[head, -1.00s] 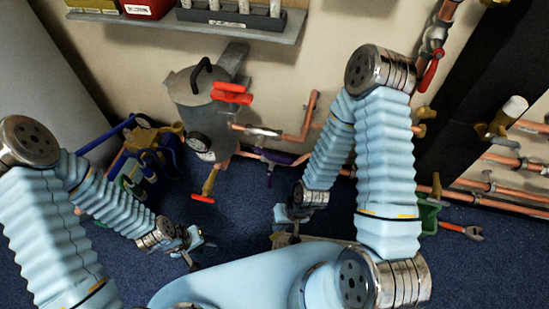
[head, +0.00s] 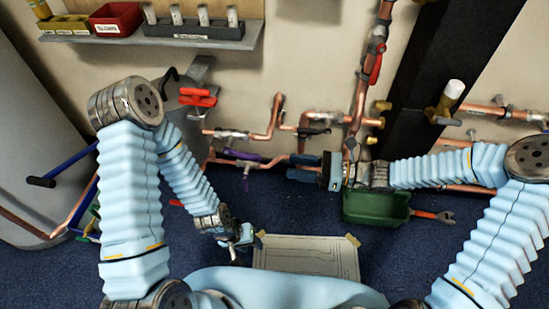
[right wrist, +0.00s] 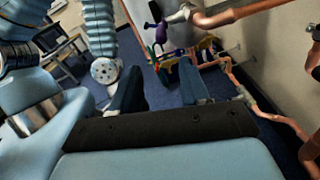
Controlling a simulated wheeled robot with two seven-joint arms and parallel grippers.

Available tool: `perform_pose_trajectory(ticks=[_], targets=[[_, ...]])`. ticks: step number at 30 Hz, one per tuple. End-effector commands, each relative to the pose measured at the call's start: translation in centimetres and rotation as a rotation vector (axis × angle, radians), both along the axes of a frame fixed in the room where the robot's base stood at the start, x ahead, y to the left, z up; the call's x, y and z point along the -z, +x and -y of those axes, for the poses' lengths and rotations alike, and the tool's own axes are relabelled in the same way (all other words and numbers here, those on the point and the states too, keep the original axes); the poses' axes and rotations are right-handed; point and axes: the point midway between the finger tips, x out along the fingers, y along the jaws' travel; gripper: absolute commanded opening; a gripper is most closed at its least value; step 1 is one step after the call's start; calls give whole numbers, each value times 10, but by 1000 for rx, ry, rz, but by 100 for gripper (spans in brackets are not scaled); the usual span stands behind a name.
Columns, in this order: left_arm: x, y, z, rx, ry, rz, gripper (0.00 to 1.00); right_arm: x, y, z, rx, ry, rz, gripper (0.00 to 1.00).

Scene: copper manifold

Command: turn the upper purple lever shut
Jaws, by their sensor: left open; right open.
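A purple lever (head: 242,155) sits on a valve in the lower copper pipe near the wall. In the right wrist view, a purple lever (right wrist: 161,33) shows beyond the fingertips, top centre; I cannot tell which lever it is. A small blue-purple part lies just below it. My right gripper (head: 289,166) is open and empty, its dark blue fingers pointing left along the pipes, to the right of the lever and apart from it. In the right wrist view its fingers (right wrist: 160,68) are spread. My left gripper (head: 238,243) is open and empty, low above the floor.
A red lever (head: 376,62) is on the upright pipe, and a red handle (head: 198,97) is near the tank. A black lever (head: 314,130) is above my right fingers. A green bin (head: 374,208) stands below my right arm. A shelf (head: 200,40) is above.

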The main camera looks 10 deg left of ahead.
Motion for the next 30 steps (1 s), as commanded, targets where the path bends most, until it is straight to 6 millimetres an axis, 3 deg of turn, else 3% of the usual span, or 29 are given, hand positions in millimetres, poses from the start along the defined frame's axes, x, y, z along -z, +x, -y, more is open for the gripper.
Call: perform_pose_trajectory(ticks=[5,15,21,30], targets=[[0,0,0,-1,0,0,43,-7,5,-12,11,30,-12,45],[1,0,-1,-1,1,0,43,-6,9,-86,7,28,-12,45],[1,0,-1,-1,1,0,43,-6,12,-121,9,26,-9,45],[1,0,-1,-1,1,0,43,-6,14,-137,11,24,-10,45]])
